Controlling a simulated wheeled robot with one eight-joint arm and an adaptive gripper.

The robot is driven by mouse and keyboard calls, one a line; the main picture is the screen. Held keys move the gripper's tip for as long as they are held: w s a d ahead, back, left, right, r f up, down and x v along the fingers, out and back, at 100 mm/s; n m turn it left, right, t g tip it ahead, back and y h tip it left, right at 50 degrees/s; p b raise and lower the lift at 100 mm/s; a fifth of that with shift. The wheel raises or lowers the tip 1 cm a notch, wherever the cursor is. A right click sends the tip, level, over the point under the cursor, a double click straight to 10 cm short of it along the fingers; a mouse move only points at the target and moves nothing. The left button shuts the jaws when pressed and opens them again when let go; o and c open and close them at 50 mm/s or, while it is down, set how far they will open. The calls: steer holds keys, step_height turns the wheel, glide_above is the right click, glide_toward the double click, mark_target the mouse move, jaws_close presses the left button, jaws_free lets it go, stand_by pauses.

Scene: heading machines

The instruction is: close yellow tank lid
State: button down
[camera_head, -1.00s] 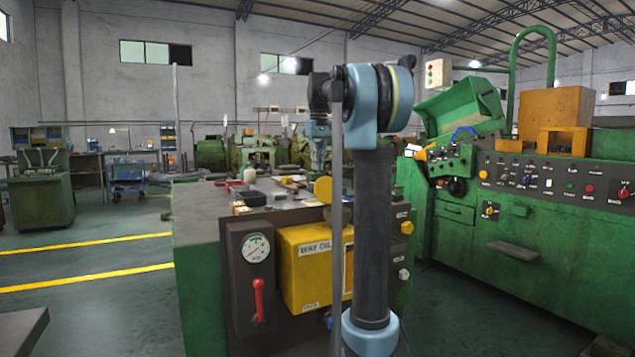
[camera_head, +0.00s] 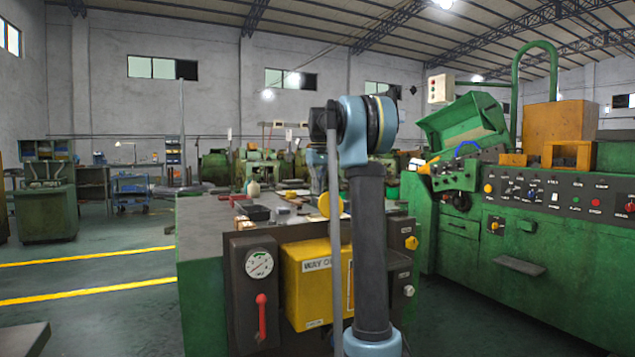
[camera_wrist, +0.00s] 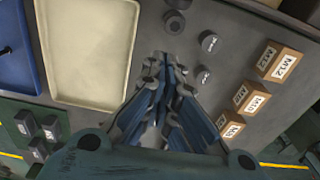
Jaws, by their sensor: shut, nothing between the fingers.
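The yellow tank (camera_head: 305,288), marked "WAY OIL", is fixed to the front of a green machine bench in the head view. My arm stands in front of its right part and hides some of it. A round yellow disc (camera_head: 331,205), apparently the lid, stands upright above the tank, partly behind my arm. I cannot see its hinge. My gripper (camera_wrist: 166,62) is shut and empty in the wrist view, above a grey worktop (camera_wrist: 152,30). The tank and lid do not show there. In the head view my gripper is hard to make out behind my arm.
A pressure gauge (camera_head: 259,263) and red lever (camera_head: 262,305) sit left of the tank. Knobs (camera_head: 411,243) are on its right. The wrist view shows a cream tray (camera_wrist: 88,50), labelled boxes (camera_wrist: 278,62) and grey cylinders (camera_wrist: 210,42). A green control machine (camera_head: 500,270) stands right.

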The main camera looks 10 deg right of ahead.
mark_target(329, 206)
steer(key=shift+s+d+f, duration=0.2)
steer(key=shift+s+f, duration=0.05)
steer(key=shift+s, duration=0.35)
steer(key=shift+s+d+f, duration=0.2)
steer(key=shift+s+f, duration=0.05)
steer(key=shift+s, duration=0.35)
steer(key=shift+s+d+f, duration=0.2)
steer(key=shift+s+f, duration=0.05)
steer(key=shift+s, duration=0.35)
steer(key=shift+d, duration=0.15)
steer(key=shift+s+r+t, duration=0.3)
steer(key=shift+s+t, duration=0.05)
steer(key=shift+t, duration=0.05)
